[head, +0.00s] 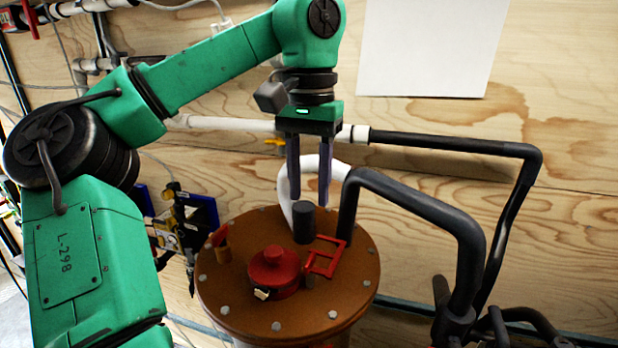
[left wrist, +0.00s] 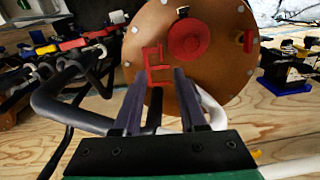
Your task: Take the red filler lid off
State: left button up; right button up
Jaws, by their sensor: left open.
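The red filler lid (head: 274,268) sits on the brown round tank top (head: 232,302), left of its middle in the head view. It is a round red cap with a knob on top, and it also shows in the left wrist view (left wrist: 189,38). A small pale latch (head: 262,294) is at its front edge. My left gripper (head: 308,200) points down above the back of the tank top, behind the lid and apart from it. Its two fingers are spread with nothing between them. My right gripper is not in view.
A red bracket (head: 325,257) stands right of the lid, with a dark cylinder (head: 303,222) behind it. A red-handled valve (head: 221,243) is at the left rim. A black pipe (head: 420,205) arches at the right, and a white hose (head: 286,190) rises behind. A plywood wall closes the back.

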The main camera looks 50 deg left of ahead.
aim_at(276, 267)
jog(key=k, duration=1.5)
